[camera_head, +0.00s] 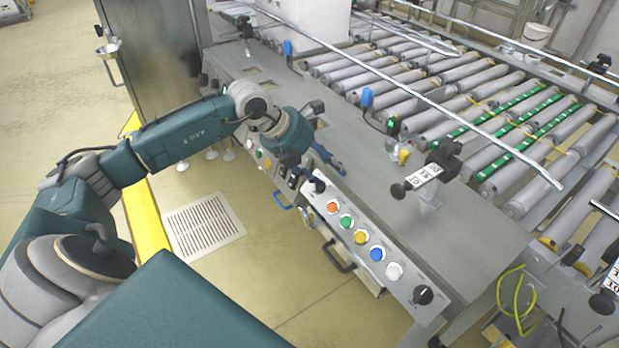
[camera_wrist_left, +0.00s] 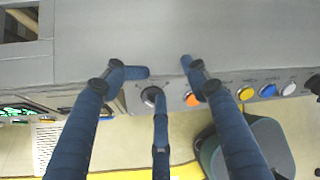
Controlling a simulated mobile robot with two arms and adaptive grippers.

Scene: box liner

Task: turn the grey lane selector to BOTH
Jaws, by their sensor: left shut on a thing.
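The lane selector (camera_wrist_left: 150,96) is a dark grey knob on a pale plate in the front control panel, just left of the orange button, in the left wrist view. My left gripper (camera_head: 318,173) reaches down at the panel in the head view. In the left wrist view its blue fingers (camera_wrist_left: 160,84) stand around the selector, one from below over the knob, two above at either side. It is shut on the selector. The fingers partly cover the knob, and its pointer and position labels cannot be read. My right gripper is not in view.
Orange, green, yellow, blue and white buttons (camera_head: 361,237) run along the panel, with a black knob (camera_head: 423,295) at its right end. A roller conveyor (camera_head: 470,85) lies behind. A black-knobbed bracket (camera_head: 425,178) stands on the grey top.

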